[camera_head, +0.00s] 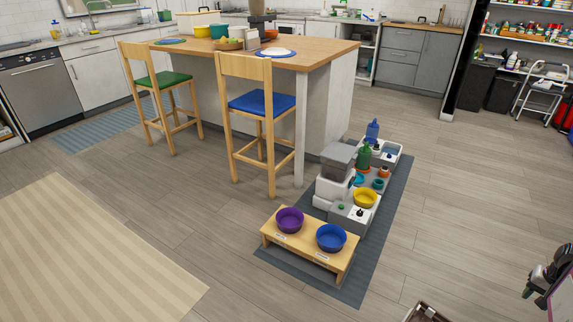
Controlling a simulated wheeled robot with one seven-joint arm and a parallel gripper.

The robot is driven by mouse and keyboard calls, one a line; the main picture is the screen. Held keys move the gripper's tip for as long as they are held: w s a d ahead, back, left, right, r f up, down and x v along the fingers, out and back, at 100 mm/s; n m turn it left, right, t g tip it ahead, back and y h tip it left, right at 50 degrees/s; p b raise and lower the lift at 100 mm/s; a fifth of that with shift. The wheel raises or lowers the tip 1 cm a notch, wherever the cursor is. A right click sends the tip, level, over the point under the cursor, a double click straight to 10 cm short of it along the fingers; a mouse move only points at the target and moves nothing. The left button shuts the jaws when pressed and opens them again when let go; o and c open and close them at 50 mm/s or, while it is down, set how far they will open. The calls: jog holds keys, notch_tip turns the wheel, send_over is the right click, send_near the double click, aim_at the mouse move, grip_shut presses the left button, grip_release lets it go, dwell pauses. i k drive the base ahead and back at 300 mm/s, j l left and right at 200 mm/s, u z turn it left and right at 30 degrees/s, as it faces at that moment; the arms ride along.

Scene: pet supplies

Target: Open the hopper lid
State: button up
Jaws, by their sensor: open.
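The hopper is the upper part of a white and grey pet feeder (328,188) on the dark grey mat beside the island. Its grey lid (339,154) lies flat on top and looks shut. My gripper (532,281) is at the lower right edge, dark and partly cut off by the frame. It is open, empty and well apart from the feeder. The feeder's far side is hidden.
A wooden stand with a purple bowl (289,220) and a blue bowl (331,237) is in front of the feeder. A yellow bowl (365,197) and green bottle (364,156) are close on its right. A blue-seated stool (262,103) stands left. Floor right of the mat (375,245) is clear.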

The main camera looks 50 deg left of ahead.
aim_at(335, 152)
jog(key=u, duration=1.5)
jog(key=i+l+u, duration=0.2)
jog(key=i+l, duration=0.6)
